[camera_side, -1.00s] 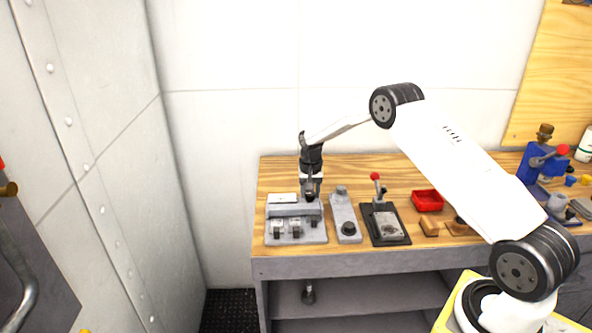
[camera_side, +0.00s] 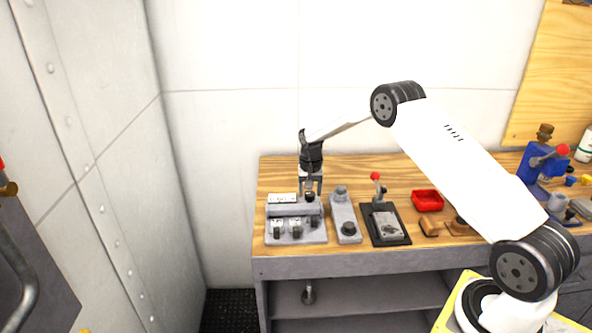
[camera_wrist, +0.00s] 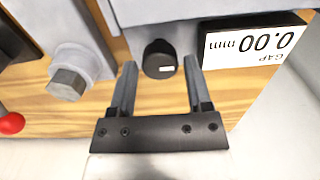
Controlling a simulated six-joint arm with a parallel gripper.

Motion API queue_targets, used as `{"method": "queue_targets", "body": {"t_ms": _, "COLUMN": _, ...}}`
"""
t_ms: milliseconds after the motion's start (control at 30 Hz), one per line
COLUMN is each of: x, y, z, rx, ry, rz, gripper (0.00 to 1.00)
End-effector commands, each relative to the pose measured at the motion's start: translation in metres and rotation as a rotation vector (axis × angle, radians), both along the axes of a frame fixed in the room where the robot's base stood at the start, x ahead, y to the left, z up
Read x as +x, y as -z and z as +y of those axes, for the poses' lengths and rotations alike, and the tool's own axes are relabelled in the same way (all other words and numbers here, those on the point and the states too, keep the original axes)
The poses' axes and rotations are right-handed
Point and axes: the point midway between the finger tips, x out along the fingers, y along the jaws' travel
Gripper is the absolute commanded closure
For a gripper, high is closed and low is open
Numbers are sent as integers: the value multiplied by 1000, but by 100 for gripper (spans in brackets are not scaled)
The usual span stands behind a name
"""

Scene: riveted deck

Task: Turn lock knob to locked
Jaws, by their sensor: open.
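The black lock knob (camera_wrist: 158,52) is round with a short white mark on its top. In the wrist view it lies between my two open fingertips (camera_wrist: 160,68), with a gap on each side and no visible contact. Whether the tips are level with it or above it is hard to tell. In the side view my gripper (camera_side: 311,192) points down at the back right of the grey device (camera_side: 285,237). A display (camera_wrist: 250,45) beside the knob reads GAP 0.00 mm.
A grey fixture (camera_side: 343,213) with a hex bolt (camera_wrist: 67,84) stands just right of the device. Beyond it are a red-knobbed lever (camera_side: 375,177) on a dark plate and a red tray (camera_side: 428,201). Bare wood lies behind the device.

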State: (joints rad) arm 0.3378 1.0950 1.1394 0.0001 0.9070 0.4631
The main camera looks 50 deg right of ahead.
Motion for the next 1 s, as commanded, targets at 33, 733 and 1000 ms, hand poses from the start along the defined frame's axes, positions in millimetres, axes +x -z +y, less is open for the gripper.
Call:
{"method": "queue_targets", "body": {"t_ms": 33, "x": 0, "y": -5, "z": 0, "rx": -1, "ry": 0, "rz": -2, "gripper": 36}}
{"method": "queue_targets", "body": {"t_ms": 733, "x": 0, "y": -72, "z": 0, "rx": 0, "ry": 1, "rz": 0, "gripper": 36}}
{"method": "queue_targets", "body": {"t_ms": 1000, "x": 0, "y": -72, "z": 0, "rx": 0, "ry": 1, "rz": 0, "gripper": 36}}
